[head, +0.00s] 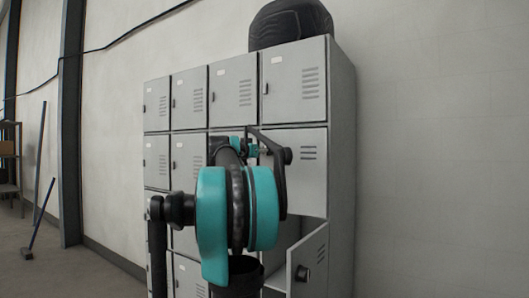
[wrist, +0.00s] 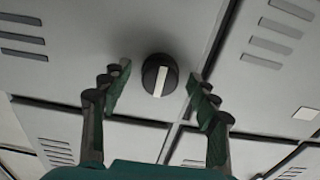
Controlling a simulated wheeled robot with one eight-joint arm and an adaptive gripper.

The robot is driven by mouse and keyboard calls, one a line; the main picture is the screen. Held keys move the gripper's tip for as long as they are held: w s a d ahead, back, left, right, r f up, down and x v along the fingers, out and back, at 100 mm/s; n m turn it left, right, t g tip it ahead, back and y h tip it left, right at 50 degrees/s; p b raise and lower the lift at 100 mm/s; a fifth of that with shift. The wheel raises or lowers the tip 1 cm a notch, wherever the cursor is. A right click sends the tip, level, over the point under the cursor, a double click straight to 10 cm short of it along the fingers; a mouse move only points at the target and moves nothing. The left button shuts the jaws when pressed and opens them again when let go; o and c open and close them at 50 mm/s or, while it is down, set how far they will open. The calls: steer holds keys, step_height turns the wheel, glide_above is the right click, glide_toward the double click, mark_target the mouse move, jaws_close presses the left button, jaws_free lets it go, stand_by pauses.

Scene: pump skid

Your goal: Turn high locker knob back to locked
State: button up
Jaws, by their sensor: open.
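The knob (wrist: 160,75) is black and round with a pale bar across it, nearly upright in the wrist view. It sits on a grey locker door (wrist: 85,65) that has vent slots. My gripper (wrist: 158,82) is open, with one finger on each side of the knob and a visible gap to it on both sides. In the head view my gripper (head: 248,147) is small and partly hidden by my arm, in front of the locker bank (head: 342,170). The knob is hidden there.
A lower locker door (head: 312,255) with a black knob (head: 302,273) stands open at the right, below my arm. A black bag (head: 290,22) lies on top of the lockers. A broom (head: 40,215) leans at the far left. The floor at the left is mostly clear.

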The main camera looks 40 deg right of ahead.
steer(key=c, duration=1.2)
steer(key=shift+o, duration=0.2)
steer(key=shift+n, duration=0.3)
steer(key=n, duration=1.3)
steer(key=shift+n, duration=2.2)
